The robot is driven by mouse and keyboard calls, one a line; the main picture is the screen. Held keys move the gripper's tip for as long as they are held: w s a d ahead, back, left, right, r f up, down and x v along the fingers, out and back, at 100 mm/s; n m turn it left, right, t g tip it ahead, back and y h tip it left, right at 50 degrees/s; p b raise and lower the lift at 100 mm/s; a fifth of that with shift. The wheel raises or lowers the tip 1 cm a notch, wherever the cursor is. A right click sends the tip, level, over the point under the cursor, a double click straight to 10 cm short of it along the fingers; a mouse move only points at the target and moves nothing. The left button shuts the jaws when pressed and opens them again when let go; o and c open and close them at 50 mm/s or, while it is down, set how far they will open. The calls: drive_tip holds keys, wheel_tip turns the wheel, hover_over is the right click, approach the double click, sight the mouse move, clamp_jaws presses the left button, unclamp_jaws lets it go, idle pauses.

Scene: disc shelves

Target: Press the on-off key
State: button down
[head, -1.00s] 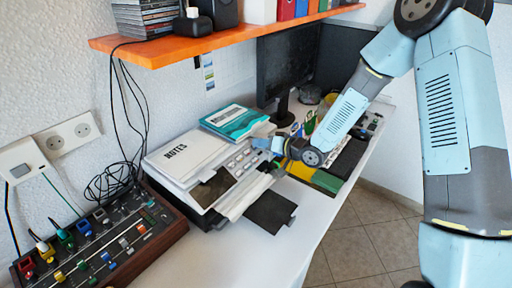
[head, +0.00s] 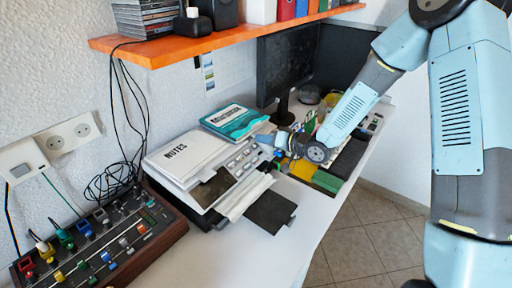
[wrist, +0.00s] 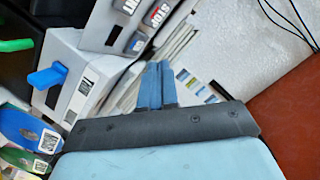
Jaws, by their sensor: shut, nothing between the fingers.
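A white and black printer-like machine (head: 212,188) stands on the desk in the head view, with a row of grey keys (head: 243,159) on its right side. I cannot tell from the head view which key is the on-off key. In the wrist view a grey panel (wrist: 104,38) carries dark keys; one label reads STOP (wrist: 158,14), another is partly cut off. My gripper (head: 268,138) is at the far end of the key row, close to the machine. In the wrist view its blue fingers (wrist: 156,84) are together and empty, below the panel; contact cannot be told.
A book marked NOTES (head: 180,152) lies on the machine, with a teal book (head: 234,121) behind. A switch board (head: 100,245) is at the front left. An orange shelf (head: 215,42) hangs above. In the wrist view a white box with a blue lever (wrist: 47,76) is left of my fingers.

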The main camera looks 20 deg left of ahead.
drive_tip(key=shift+s+d+r, duration=0.15)
drive_tip(key=shift+d+r, duration=0.25)
drive_tip(key=shift+r, duration=0.35)
drive_tip(key=shift+s+d+r, duration=0.2)
drive_tip(key=shift+d+r, duration=0.15)
drive_tip(key=shift+r, duration=0.45)
drive_tip(key=shift+s+d+r, duration=0.15)
drive_tip(key=shift+d+r, duration=0.25)
drive_tip(key=shift+r, duration=0.35)
drive_tip(key=shift+w, duration=0.1)
drive_tip(key=c, duration=1.8)
unclamp_jaws()
